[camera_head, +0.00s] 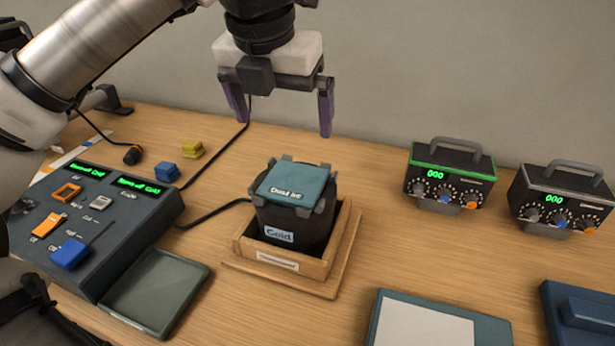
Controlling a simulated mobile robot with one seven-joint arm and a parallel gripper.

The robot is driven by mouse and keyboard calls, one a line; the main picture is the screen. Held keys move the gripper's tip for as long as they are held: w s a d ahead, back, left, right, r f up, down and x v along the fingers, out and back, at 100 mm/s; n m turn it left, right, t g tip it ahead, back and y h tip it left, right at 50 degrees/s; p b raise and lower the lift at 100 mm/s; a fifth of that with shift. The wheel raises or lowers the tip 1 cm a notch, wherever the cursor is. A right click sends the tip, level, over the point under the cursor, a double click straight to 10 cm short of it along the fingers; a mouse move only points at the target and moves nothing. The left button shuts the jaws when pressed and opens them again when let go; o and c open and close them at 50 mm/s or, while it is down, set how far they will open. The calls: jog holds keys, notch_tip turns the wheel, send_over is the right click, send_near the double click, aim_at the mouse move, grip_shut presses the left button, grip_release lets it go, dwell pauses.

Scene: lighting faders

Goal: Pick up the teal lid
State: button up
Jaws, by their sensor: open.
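The teal lid (294,184) lies on top of a dark round container (293,221) with a label reading "Gold". Small grey clips stand at the lid's corners. The container sits in a wooden tray (263,265) on the table. My gripper (283,126) is above the lid and apart from it, with its two purple fingers spread and pointing down. It is open and empty.
A dark console (118,207) with orange and blue sliders stands at the left, beside a shallow grey tray (157,291). Blue (167,172) and yellow (192,149) blocks lie behind it. Two dial boxes (450,180) (562,197) stand at the right. A clipboard (425,325) lies in front.

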send_over(294, 180)
jog(key=s, duration=0.2)
jog(key=f, duration=0.8)
jog(key=shift+s+a+p, duration=0.1)
jog(key=shift+a+p, duration=0.2)
jog(key=shift+a, duration=0.05)
jog(key=shift+p+x, duration=0.75)
jog(key=shift+x, duration=1.95)
jog(key=shift+r, duration=0.1)
jog(key=c, duration=0.7)
jog(key=shift+c, duration=0.3)
jog(key=shift+r, duration=0.1)
